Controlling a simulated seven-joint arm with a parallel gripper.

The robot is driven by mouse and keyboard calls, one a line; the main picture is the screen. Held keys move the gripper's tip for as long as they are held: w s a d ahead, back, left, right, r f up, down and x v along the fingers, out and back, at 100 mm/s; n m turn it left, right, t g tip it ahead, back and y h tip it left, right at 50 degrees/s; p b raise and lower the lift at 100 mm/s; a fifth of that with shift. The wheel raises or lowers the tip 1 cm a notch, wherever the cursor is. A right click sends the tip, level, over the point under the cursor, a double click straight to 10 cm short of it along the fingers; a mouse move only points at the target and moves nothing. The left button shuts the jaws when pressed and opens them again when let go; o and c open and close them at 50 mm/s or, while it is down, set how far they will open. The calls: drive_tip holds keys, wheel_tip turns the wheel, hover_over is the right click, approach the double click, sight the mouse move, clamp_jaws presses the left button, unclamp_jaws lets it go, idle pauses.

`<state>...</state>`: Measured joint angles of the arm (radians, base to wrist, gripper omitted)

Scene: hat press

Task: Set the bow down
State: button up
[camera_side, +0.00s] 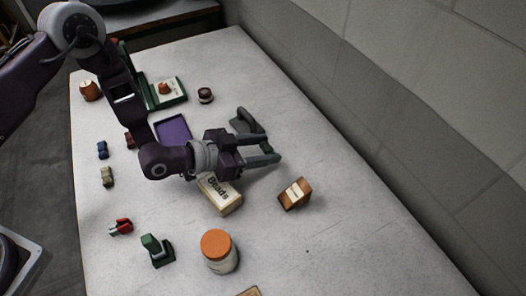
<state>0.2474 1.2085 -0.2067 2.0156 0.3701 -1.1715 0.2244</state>
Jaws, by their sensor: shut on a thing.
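My gripper (268,149) is low over the middle of the table, just behind the box lettered "Beads" (228,203), with its fingers pointing right. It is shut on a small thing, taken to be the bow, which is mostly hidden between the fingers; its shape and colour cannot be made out. I cannot tell whether it touches the table. Small bow-like pieces lie at the left: a blue one (102,150), a beige one (107,176) and a red one (121,226). A dark grey object (248,121) is just behind the fingers.
An orange-lidded jar (219,252) and a green device (157,250) are in front. A purple tray (173,131) and a green open case (165,91) lie behind. The table's right side is clear.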

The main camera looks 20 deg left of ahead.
drive_tip(key=shift+f, duration=0.7)
drive_tip(key=shift+f, duration=0.1)
drive_tip(key=shift+f, duration=0.5)
drive_tip(key=o, duration=1.3)
